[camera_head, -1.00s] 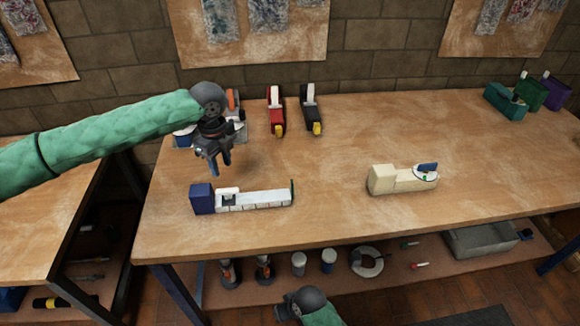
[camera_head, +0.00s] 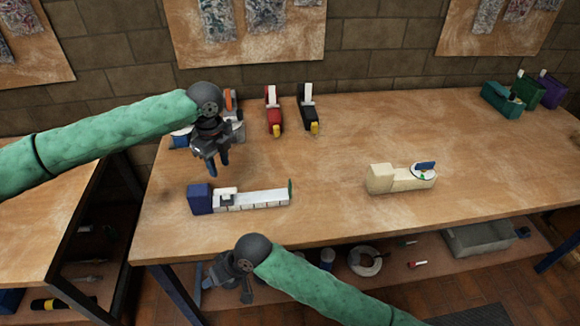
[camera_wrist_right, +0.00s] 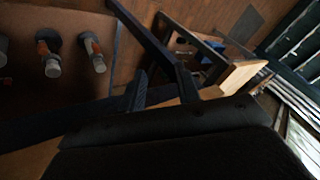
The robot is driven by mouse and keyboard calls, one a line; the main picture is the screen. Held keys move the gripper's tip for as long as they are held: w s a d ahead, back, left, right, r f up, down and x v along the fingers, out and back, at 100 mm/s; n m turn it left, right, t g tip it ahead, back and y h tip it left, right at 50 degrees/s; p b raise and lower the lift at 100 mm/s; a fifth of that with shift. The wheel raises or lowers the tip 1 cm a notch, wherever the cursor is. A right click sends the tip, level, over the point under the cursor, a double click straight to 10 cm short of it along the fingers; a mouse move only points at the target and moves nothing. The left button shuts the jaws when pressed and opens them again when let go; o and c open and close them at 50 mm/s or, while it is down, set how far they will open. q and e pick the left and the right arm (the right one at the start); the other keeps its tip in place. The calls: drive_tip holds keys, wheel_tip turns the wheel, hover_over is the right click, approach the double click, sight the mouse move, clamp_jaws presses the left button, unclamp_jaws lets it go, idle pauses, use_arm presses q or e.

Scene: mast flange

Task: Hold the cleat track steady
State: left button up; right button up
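The cleat track (camera_head: 262,199) is a white segmented bar lying on the wooden workbench (camera_head: 330,215), near its front left. A dark blue block (camera_head: 201,199) stands at its left end and a thin green plate (camera_head: 290,193) at its right end. A small pale piece with a dark opening (camera_head: 226,197) sits on the track beside the blue block. My left gripper (camera_head: 219,166) is above and behind the track's left part, fingers pointing down, apart and empty. My right gripper (camera_head: 226,287) is in front of the bench's front edge, clear of the track. Its fingers are apart and empty in the right wrist view (camera_wrist_right: 165,88).
A cream block with a round dial (camera_head: 400,179) stands to the right. A red tool (camera_head: 273,110) and a black tool (camera_head: 309,110) lie at the back. Teal, green and purple boxes (camera_head: 503,99) are at the far right. A lower shelf holds a grey tray (camera_head: 478,240).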

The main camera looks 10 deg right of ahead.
sight(290, 181)
drive_tip(key=shift+s+r+n+g+h, duration=0.7)
drive_tip(key=shift+s+r+g, duration=0.55)
drive_tip(key=shift+r, duration=1.05)
drive_tip(key=w+d+r+m+h, duration=0.1)
drive_tip(key=w+d, duration=0.3)
drive_tip(key=w, duration=0.1)
drive_tip(key=w+d+r+m+h, duration=0.1)
drive_tip(key=w+d+r+m, duration=0.1)
drive_tip(key=w+d, duration=0.2)
drive_tip(key=w+d+r+m+t+h, duration=0.1)
drive_tip(key=w+d+r, duration=0.1)
drive_tip(key=w+d, duration=0.2)
drive_tip(key=shift+w+d+r+m+h, duration=0.15)
drive_tip(key=shift+w+h, duration=0.05)
drive_tip(key=shift+w, duration=0.5)
drive_tip(key=shift+w+d+r+m+h, duration=0.1)
drive_tip(key=shift+w+m+h, duration=0.1)
drive_tip(key=shift+w, duration=0.5)
drive_tip(key=w+d+r+m, duration=0.1)
drive_tip(key=w+d+r, duration=0.1)
drive_tip(key=w+d, duration=0.1)
drive_tip(key=w+d+r+m+h, duration=0.1)
drive_tip(key=w+d+r, duration=0.1)
drive_tip(key=w+d, duration=0.1)
drive_tip(key=w+d+r+m+h, duration=0.1)
drive_tip(key=w+d+r, duration=0.1)
drive_tip(key=d, duration=0.3)
drive_tip(key=shift+w+r, duration=0.15)
drive_tip(key=shift+w, duration=0.7)
drive_tip(key=shift+f, duration=3.8)
